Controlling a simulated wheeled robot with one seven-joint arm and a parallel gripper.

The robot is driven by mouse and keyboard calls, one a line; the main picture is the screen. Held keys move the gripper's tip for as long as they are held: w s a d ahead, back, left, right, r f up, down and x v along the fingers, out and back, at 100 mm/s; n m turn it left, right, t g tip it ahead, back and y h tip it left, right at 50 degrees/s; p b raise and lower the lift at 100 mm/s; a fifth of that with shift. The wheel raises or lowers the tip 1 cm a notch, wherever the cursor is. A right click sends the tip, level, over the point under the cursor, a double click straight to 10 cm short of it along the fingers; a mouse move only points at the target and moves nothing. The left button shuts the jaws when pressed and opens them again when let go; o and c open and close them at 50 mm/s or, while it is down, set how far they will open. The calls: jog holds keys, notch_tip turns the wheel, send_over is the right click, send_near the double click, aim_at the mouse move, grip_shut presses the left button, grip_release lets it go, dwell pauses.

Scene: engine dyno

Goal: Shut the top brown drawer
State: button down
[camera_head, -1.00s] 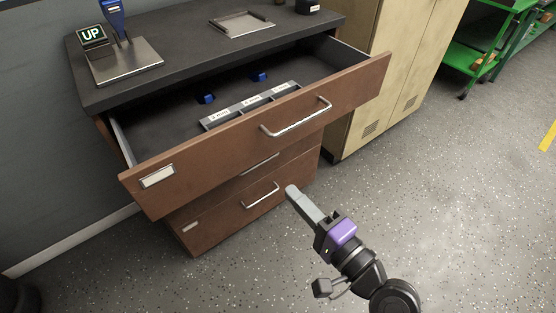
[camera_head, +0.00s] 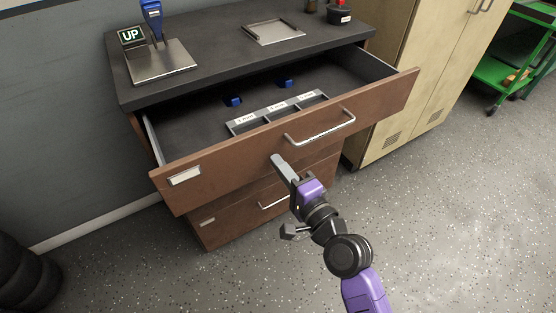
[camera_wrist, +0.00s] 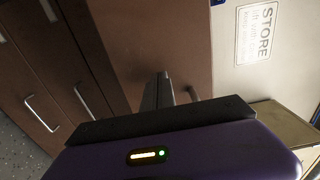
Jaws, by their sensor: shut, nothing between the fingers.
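The top brown drawer (camera_head: 232,171) is pulled well out of the cabinet. It has a silver bar handle (camera_head: 320,129) and a label holder on its front. Inside lie a grey divided tray (camera_head: 277,112) and two small blue items (camera_head: 286,84). My gripper (camera_head: 277,160) is shut and empty, its tip in front of the drawer face, left of and below the handle. I cannot tell whether it touches the face. In the wrist view the fingers (camera_wrist: 158,92) point at a brown panel (camera_wrist: 150,40).
Lower drawers (camera_head: 230,215) are shut beneath. The dark cabinet top (camera_head: 215,45) holds an UP sign (camera_head: 131,37), a blue-handled stand (camera_head: 160,62) and a metal tray (camera_head: 274,31). A beige locker (camera_head: 410,80) stands at right. Tyres (camera_head: 22,272) lie at lower left. Speckled floor is free at right.

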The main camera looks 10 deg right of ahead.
aim_at(241, 123)
jog(key=shift+w+a, duration=0.15)
jog(key=shift+w, duration=0.25)
jog(key=shift+w, duration=0.1)
jog(key=b+x, duration=0.4)
jog(key=x, duration=1.6)
jog(key=shift+w+a+f+b, duration=0.1)
jog(key=shift+w+f+b, duration=0.1)
jog(key=shift+b, duration=0.2)
jog(key=shift+w+a, duration=0.1)
jog(key=shift+w, duration=0.15)
jog(key=shift+w+r, duration=0.15)
jog(key=shift+r, duration=0.15)
